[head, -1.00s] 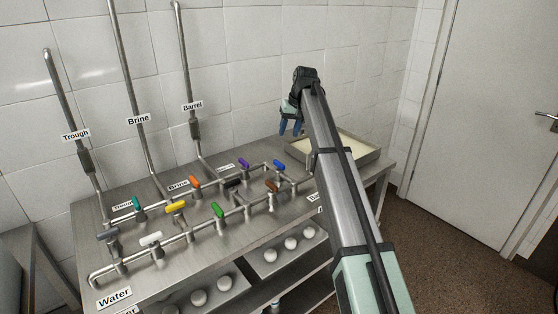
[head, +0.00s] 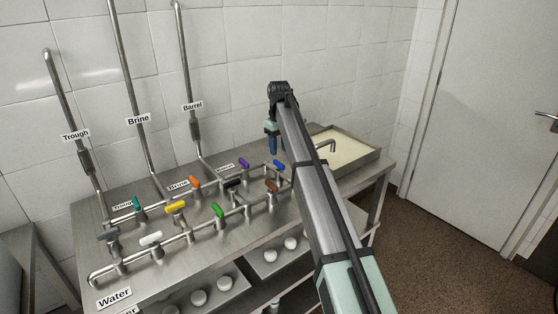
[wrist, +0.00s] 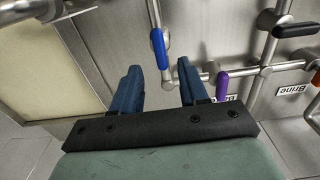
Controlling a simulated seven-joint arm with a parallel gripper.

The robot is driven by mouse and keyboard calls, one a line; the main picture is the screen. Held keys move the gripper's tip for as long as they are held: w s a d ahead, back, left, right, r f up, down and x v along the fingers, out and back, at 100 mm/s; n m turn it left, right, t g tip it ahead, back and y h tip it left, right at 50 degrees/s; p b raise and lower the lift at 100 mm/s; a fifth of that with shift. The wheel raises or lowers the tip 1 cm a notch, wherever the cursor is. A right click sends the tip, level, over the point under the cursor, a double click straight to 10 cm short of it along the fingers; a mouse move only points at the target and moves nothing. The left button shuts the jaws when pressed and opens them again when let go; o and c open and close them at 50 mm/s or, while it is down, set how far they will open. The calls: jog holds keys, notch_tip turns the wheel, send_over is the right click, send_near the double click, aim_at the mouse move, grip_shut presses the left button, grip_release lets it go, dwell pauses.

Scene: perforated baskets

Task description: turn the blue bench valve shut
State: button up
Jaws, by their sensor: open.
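The blue valve handle (head: 279,165) sits on the bench pipework at its right end, near the basin. In the wrist view the blue handle (wrist: 160,48) lies just beyond the fingertips, roughly midway between them and apart from both. My gripper (head: 273,146) hangs above the bench, pointing down, slightly left of and above the blue handle in the head view. In the wrist view my gripper (wrist: 158,72) has its two blue fingers apart with nothing between them.
A purple handle (head: 244,163) is close by on the left; it also shows in the wrist view (wrist: 222,86). A brown handle (head: 271,186) and a black handle (head: 233,184) are nearer the front. A pale-filled basin (head: 371,152) stands to the right. The tiled wall is behind.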

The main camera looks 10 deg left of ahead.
aim_at(279, 162)
jog(key=shift+f, duration=2.9)
grip_shut()
